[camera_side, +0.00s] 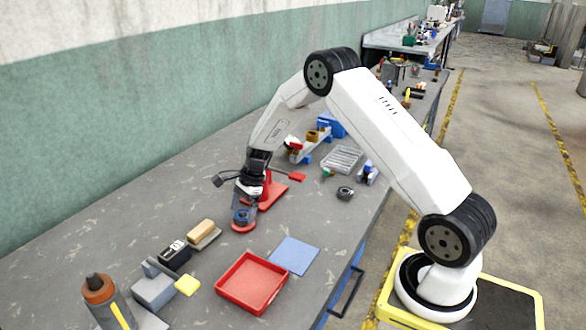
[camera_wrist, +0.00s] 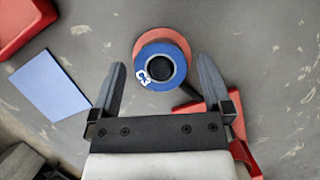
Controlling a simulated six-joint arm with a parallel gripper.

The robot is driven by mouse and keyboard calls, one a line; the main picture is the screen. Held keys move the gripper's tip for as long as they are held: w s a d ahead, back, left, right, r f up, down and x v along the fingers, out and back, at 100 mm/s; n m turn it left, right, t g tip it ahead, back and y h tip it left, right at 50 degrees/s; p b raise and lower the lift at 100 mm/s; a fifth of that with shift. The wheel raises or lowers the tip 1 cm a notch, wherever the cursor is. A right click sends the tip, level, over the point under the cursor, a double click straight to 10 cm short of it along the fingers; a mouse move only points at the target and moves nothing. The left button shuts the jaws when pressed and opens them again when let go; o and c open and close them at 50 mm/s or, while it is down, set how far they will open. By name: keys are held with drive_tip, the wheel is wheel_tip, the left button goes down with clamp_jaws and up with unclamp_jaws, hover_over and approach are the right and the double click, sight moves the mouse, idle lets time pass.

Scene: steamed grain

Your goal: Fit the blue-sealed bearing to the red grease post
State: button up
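The blue-sealed bearing (camera_wrist: 148,57) is a blue ring with a light inner rim, a dark centre and a small white mark. It sits over a round red base (camera_wrist: 141,49) that I take for the grease post; its edge shows around one side of the ring. In the side view the bearing (camera_side: 240,215) is above the red base (camera_side: 243,227). My gripper (camera_wrist: 161,66) is open, with a finger on either side of the bearing and a visible gap at each. It is low over them in the side view (camera_side: 243,207). I cannot tell whether the post fills the bearing's dark centre.
A red tool with a lever (camera_side: 272,197) stands close behind the gripper. A red tray (camera_side: 222,286) and a blue mat (camera_side: 294,256) lie in front. Another dark bearing (camera_side: 345,193) lies to the right near a wire rack (camera_side: 342,160). Blocks and an orange-topped bottle (camera_side: 100,290) stand front left.

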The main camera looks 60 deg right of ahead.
drive_tip(key=w+v, duration=0.1)
drive_tip(key=v, duration=0.6)
drive_tip(key=shift+s+r, duration=0.35)
drive_tip(key=shift+s, duration=0.2)
drive_tip(key=shift+d, duration=0.1)
idle(0.3)
drive_tip(key=s+a+r+n+h, duration=0.2)
drive_tip(key=s+a+n, duration=0.4)
drive_tip(key=s+n, duration=0.4)
drive_tip(key=s+a+r+n+t+h, duration=0.1)
drive_tip(key=s+a+r+n+h, duration=0.1)
drive_tip(key=s+a+n, duration=0.5)
drive_tip(key=s+n, duration=0.4)
drive_tip(key=shift+n, duration=0.3)
